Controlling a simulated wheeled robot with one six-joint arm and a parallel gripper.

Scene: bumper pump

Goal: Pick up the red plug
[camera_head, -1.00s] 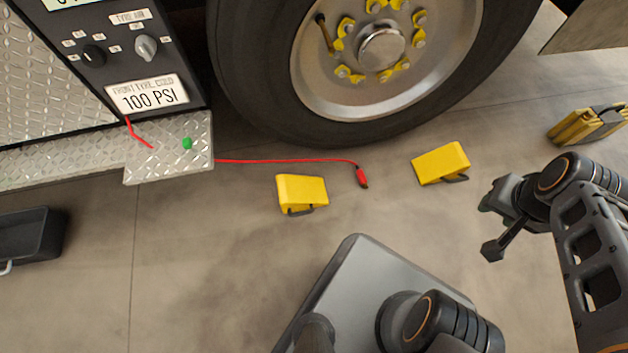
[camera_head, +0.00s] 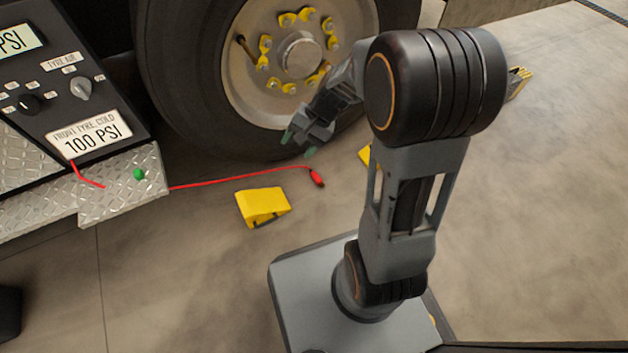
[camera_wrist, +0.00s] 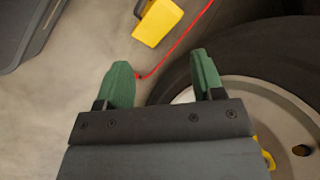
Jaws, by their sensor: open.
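The red plug (camera_head: 317,178) lies on the concrete floor at the end of a thin red hose (camera_head: 240,180), in front of the big wheel. My gripper (camera_head: 298,146) is open and empty. In the head view it appears just above and left of the plug, in front of the tyre; the two are apart. In the wrist view, my gripper's green fingers (camera_wrist: 163,62) are spread. A small red part of the plug (camera_wrist: 138,75) shows beside the left fingertip, which hides the rest.
A yellow chock (camera_head: 263,206) sits left of the plug; another (camera_head: 365,156) is mostly hidden by my arm. The tyre (camera_head: 185,100) stands close behind. The metal step (camera_head: 120,190) and pump panel (camera_head: 75,95) are at left.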

